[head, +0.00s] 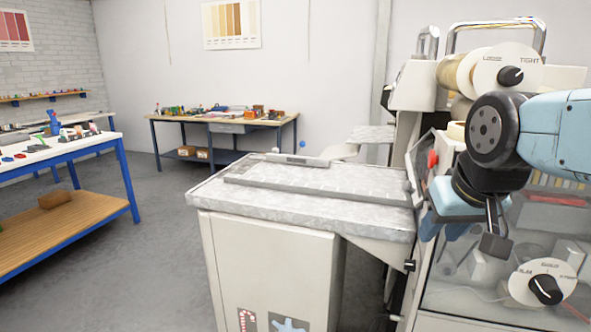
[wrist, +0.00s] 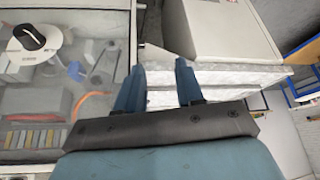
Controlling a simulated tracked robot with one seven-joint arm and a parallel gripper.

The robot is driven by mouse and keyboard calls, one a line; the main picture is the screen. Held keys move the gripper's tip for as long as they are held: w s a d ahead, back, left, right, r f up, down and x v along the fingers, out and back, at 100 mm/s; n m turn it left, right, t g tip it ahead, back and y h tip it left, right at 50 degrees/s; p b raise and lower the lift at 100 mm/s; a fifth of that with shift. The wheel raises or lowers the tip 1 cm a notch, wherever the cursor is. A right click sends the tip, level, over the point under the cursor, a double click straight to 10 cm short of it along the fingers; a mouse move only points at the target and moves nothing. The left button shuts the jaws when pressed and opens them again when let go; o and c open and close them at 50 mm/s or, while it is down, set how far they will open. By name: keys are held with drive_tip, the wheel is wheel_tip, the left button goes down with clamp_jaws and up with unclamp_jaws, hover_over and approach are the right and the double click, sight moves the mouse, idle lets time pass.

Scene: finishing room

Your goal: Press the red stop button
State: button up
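A small red knob-like part (head: 432,159), which looks like the stop button, sits on the side of the machine (head: 405,225) in the head view, just left of my arm. I cannot make it out in the wrist view. My gripper (head: 446,230) points down in front of the machine's glass panel, lower than the red part and apart from it. In the wrist view, the two blue fingers (wrist: 159,68) stand apart with nothing between them.
A white dial (head: 508,70) is above my arm and another dial (head: 545,288) is low on the glass panel (head: 470,285). A grey-topped bench (head: 300,208) adjoins the machine on the left. Blue-legged tables (head: 75,150) stand further left, with open floor (head: 165,230) between.

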clamp_jaws()
idle(0.8)
